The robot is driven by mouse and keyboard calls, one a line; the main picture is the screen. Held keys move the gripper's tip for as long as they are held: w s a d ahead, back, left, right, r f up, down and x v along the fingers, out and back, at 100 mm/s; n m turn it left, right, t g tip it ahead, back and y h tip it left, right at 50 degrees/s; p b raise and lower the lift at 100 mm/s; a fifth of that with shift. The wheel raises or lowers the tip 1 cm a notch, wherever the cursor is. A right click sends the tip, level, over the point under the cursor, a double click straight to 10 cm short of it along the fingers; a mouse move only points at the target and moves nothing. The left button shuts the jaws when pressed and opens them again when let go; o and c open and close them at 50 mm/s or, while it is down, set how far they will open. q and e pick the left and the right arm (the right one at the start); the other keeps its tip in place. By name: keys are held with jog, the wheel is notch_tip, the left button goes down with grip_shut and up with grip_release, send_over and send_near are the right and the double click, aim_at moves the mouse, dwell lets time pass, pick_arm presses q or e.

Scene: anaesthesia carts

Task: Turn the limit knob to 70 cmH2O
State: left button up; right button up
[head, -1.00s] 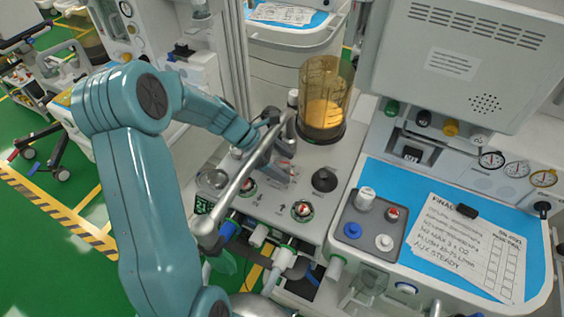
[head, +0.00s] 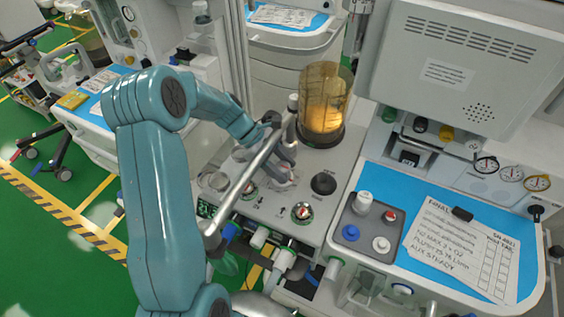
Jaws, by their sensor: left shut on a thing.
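My left gripper (head: 286,170) reaches down onto the grey top panel (head: 265,205) of the cart, left of the amber canister. Its jaws are shut on a small knob, which looks to be the limit knob; the fingers and a slanted metal bar hide most of it. I cannot read its scale or pointer. A black round knob (head: 323,183) stands free to the right of the gripper. My right gripper does not show.
The amber canister (head: 325,103) stands close behind the gripper. The slanted metal bar (head: 247,178) crosses in front of it. Red-and-green valves (head: 302,212) sit on the panel's front. A blue-topped counter (head: 410,195) with a checklist sheet (head: 462,248) lies to the right.

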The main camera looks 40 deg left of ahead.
pick_arm(q)
jog(key=shift+d+m+g+h+p, duration=0.1)
jog(key=shift+m+g+h+p, duration=0.2)
jog(key=shift+m+g+p, duration=0.5)
jog(key=shift+m+g, duration=0.9)
jog(key=shift+m, duration=0.5)
jog(key=o, duration=1)
jog(key=v, duration=1.4)
jog(key=shift+w+r, duration=0.15)
jog(key=shift+r, duration=0.05)
jog(key=shift+v, duration=1.05)
